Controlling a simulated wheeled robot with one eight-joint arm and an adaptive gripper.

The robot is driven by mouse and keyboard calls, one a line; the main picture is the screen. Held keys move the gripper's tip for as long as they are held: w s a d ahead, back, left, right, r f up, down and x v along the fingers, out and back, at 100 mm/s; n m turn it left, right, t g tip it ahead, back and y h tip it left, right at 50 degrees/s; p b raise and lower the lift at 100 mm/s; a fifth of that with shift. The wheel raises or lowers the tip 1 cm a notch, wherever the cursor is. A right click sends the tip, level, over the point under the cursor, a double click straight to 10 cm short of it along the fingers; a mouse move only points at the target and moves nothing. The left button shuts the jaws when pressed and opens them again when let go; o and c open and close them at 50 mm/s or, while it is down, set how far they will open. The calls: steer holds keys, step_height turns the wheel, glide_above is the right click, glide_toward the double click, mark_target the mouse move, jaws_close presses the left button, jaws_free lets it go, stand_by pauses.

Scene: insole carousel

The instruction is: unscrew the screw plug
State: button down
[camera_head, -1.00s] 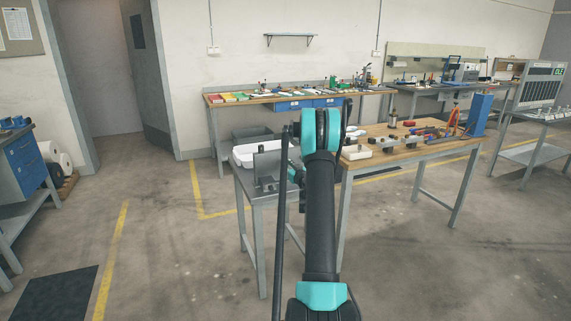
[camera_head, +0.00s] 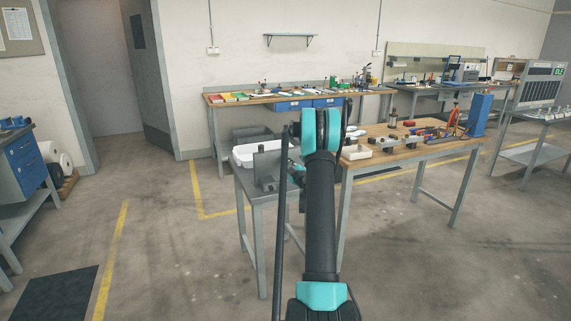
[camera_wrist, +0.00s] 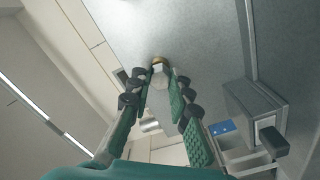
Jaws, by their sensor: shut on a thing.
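In the wrist view my gripper (camera_wrist: 157,82) has its two green-padded fingers closed in around a small pale part with a brass-coloured end (camera_wrist: 158,60), which I take to be the screw plug. The brass end shows between the fingertips, against a grey metal surface. The fingers hide part of it, and its thread cannot be seen. In the head view my arm hides the plug and most of my gripper. A little teal of the arm's end shows beside a grey upright block (camera_head: 266,170) on the small metal table (camera_head: 254,192).
A grey block with a dark knob (camera_wrist: 270,138) stands right of my gripper in the wrist view. A white tray (camera_head: 246,157) lies at the back of the small table. A wooden workbench (camera_head: 410,150) with several tools stands close on the right.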

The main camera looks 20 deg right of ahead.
steer(key=shift+n, duration=0.7)
steer(key=c, duration=1.3)
jaws_free()
steer(key=shift+c, duration=0.5)
steer(key=m, duration=0.5)
steer(key=shift+m, duration=0.4)
steer(key=m, duration=1.8)
